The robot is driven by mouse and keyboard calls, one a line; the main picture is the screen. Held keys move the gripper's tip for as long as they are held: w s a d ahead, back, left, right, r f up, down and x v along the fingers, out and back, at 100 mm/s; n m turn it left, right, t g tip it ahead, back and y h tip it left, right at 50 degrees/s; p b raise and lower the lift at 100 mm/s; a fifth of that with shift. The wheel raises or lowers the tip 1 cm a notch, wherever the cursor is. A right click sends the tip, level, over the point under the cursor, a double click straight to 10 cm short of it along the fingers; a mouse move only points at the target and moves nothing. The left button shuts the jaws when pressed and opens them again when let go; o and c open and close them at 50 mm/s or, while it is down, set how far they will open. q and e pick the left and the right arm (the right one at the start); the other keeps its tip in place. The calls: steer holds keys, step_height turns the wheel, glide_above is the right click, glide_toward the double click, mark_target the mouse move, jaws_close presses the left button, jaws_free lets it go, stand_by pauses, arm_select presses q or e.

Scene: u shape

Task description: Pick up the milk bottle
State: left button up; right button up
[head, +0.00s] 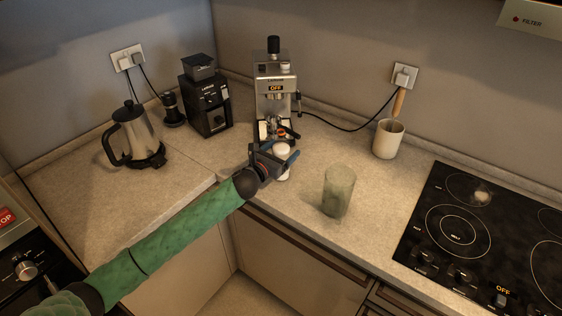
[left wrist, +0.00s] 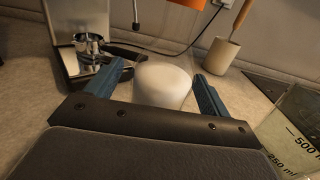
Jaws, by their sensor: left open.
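The milk bottle (head: 283,150), a white round-topped object, stands on the counter in front of the coffee machine in the head view, partly hidden by my left gripper. In the left wrist view the white bottle (left wrist: 162,86) sits between the two blue fingers, with a gap visible at the right finger. My left gripper (head: 274,157) is open around it; the gripper also shows in the left wrist view (left wrist: 160,80). Whether the left finger touches the bottle I cannot tell. My right gripper is not in view.
A coffee machine (head: 275,85) stands just behind the bottle. A translucent measuring jug (head: 339,191) stands close at right. A kettle (head: 135,132), a grinder (head: 207,102), a cream mug with a wooden handle (head: 388,139) and a black hob (head: 470,225) are farther away.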

arm_select(q)
steer(key=shift+x, duration=0.8)
steer(key=shift+c, duration=0.2)
steer(key=c, duration=1.5)
steer(key=shift+o, duration=0.2)
steer(key=shift+r, duration=0.2)
